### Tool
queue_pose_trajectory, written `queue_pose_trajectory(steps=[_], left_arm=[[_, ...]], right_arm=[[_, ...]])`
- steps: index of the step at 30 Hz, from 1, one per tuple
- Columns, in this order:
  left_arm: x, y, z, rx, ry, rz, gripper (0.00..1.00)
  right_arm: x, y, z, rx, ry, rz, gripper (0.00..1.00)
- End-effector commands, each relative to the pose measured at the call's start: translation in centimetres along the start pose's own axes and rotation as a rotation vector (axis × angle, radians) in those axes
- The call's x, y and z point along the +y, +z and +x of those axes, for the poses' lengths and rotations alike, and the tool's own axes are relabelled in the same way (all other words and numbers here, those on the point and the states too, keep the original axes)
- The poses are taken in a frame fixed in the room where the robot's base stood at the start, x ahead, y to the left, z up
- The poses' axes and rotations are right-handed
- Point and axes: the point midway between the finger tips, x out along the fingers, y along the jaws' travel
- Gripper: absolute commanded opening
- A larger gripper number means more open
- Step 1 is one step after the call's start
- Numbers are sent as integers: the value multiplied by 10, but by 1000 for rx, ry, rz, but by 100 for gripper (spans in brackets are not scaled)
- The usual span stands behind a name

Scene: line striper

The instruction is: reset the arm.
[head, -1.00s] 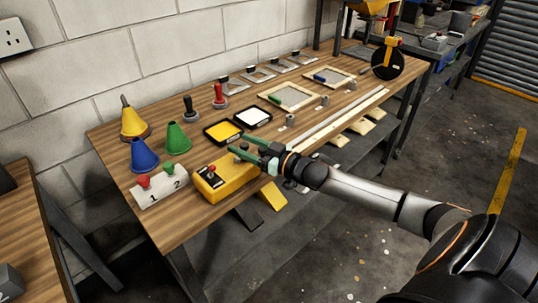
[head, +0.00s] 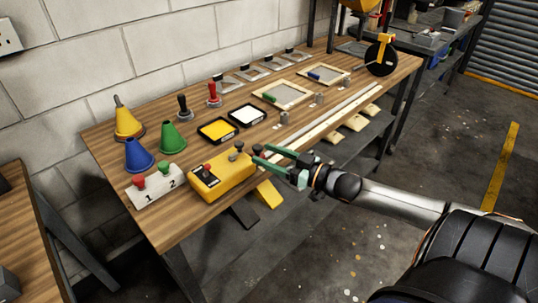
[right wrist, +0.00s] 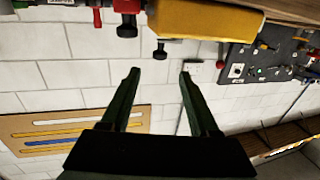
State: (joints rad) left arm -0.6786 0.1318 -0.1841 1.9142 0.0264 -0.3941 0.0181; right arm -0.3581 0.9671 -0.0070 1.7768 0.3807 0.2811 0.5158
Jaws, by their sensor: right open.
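My right gripper (head: 260,154) is open and empty, with its two green fingers apart. It also shows in the right wrist view (right wrist: 160,72). In the head view it is just right of the yellow control box (head: 222,178), at the workbench's front edge. The box has a red knob on its left part and a grey-black knob (head: 237,152) at its right end. The wrist view appears upside down, with the yellow box (right wrist: 205,20) above the fingertips and nothing between them. My left gripper is out of view.
The wooden workbench (head: 180,225) carries a numbered white block (head: 155,188), blue (head: 138,155), green (head: 172,138) and yellow (head: 127,122) cones, ink pads (head: 218,130), stamps (head: 214,95) and framed screens (head: 285,94). Open floor (head: 330,260) lies in front.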

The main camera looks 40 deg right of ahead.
Motion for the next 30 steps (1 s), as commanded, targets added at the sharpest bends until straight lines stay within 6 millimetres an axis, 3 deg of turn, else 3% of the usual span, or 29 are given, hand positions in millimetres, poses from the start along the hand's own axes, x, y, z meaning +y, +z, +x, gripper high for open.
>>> queue_pose_trajectory(steps=[14, 17, 20, 23, 27, 30], left_arm=[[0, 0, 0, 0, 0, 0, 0], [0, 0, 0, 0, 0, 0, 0], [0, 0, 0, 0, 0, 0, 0], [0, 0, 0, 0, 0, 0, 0], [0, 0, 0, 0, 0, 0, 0], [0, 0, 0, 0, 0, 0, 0]], right_arm=[[0, 0, 0, 0, 0, 0, 62], [-3, 8, -2, -13, 6, 5, 62], [-16, 38, -9, -65, 28, 19, 62], [-44, 88, -24, -165, 64, 37, 62], [-104, 161, -54, -345, 102, 60, 62], [-151, 201, -76, -472, 112, 72, 62]])
